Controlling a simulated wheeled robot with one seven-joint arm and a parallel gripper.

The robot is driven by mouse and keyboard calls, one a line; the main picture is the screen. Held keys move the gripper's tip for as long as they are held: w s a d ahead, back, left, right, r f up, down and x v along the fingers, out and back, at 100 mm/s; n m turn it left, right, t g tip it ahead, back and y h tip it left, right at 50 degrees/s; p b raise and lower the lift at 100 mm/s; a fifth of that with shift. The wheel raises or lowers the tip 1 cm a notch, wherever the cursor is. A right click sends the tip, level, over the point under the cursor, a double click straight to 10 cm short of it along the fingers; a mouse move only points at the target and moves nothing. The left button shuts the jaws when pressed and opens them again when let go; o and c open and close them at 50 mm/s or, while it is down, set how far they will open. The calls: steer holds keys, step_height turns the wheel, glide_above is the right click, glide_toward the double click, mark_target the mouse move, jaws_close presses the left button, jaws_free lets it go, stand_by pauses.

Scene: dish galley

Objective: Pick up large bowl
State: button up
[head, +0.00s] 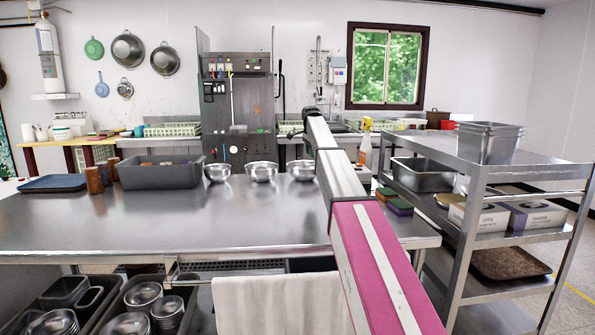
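Three shiny metal bowls stand in a row near the back edge of the steel table (130,225): a left bowl (217,173), a middle bowl (262,172) and a right bowl (302,171). The middle bowl looks slightly wider; I cannot tell for sure which is the large bowl. The right bowl is close to my arm in the picture. My arm reaches forward from the lower right, past the right bowl's side. Its far end is a dark joint above the bowls' level. My gripper does not show; it is hidden beyond the arm or out of frame.
A grey bin (160,174), brown cups (95,180) and a dark blue tray (52,183) stand left of the bowls. A steel trolley (480,165) stands at the right. Bowls are stacked in a bin (110,305) below. The table's middle is clear.

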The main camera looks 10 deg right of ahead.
mark_target(312, 171)
steer(key=f, duration=0.3)
steer(key=w+f, duration=0.1)
steer(key=f, duration=0.3)
steer(key=w+f, duration=0.1)
steer(key=f, duration=0.2)
steer(key=shift+w+d+f, duration=0.1)
steer(key=shift+d+f, duration=0.15)
steer(key=shift+c, duration=0.3)
jaws_close()
